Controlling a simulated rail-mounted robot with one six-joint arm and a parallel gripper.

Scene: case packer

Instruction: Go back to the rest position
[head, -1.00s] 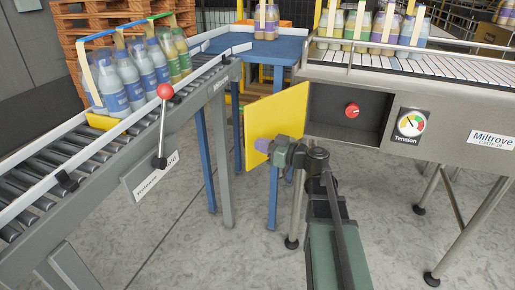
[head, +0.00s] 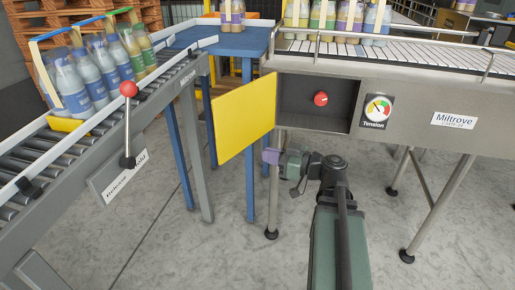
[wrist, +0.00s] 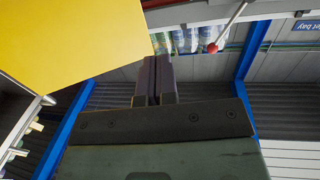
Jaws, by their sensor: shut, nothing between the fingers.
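My gripper (head: 271,156) is at the end of my arm, in front of the machine and just below the open yellow door (head: 245,118). It is shut and empty. In the wrist view its two purple-grey fingers (wrist: 154,80) lie together, with no object between them. The yellow door (wrist: 70,45) fills the upper left of the wrist view, apart from the fingers. My arm reaches up from the bottom of the head view.
The open recess holds a red knob (head: 321,98), with a tension gauge (head: 377,110) to its right. A red-ball lever (head: 128,89) stands by the left roller conveyor (head: 85,150), which carries bottles. Blue legs (head: 248,160) stand behind the door. Floor between the conveyors is clear.

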